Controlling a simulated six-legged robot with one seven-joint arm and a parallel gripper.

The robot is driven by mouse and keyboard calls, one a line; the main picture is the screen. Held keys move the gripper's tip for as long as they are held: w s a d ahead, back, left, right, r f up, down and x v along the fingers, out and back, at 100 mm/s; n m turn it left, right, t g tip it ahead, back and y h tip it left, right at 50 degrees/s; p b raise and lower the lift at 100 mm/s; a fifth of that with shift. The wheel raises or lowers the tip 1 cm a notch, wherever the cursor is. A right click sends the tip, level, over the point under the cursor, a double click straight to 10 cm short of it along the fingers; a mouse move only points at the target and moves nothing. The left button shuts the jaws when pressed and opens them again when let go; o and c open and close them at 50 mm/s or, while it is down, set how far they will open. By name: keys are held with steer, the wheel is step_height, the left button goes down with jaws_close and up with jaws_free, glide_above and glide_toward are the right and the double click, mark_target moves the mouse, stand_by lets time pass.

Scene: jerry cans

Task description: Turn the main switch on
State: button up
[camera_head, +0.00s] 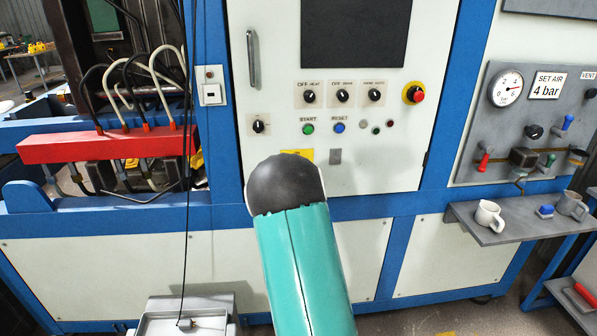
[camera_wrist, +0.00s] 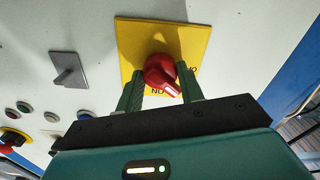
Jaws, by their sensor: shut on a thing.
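The main switch (camera_wrist: 160,72) is a red rotary knob on a yellow plate (camera_wrist: 186,38) in the wrist view. My gripper (camera_wrist: 162,84) has its two green fingers on either side of the knob and is shut on it. Some lettering shows on the plate beside the knob, partly hidden by the knob and fingers. In the head view, the top of the yellow plate (camera_head: 298,156) shows just above my arm's dark joint. The knob and my gripper are hidden behind my arm there.
A grey switch (camera_wrist: 68,69) sits beside the yellow plate. Start (camera_head: 308,129) and reset (camera_head: 340,128) buttons and a red emergency stop (camera_head: 414,94) are on the same panel. A shelf with mugs (camera_head: 489,216) is at the right.

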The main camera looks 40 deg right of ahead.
steer(key=m, duration=1)
steer(key=shift+m, duration=0.3)
stand_by(0.4)
steer(key=o, duration=1)
steer(key=shift+s, duration=0.1)
steer(key=v, duration=1.3)
steer(key=shift+s+a, duration=0.2)
steer(key=shift+a, duration=0.1)
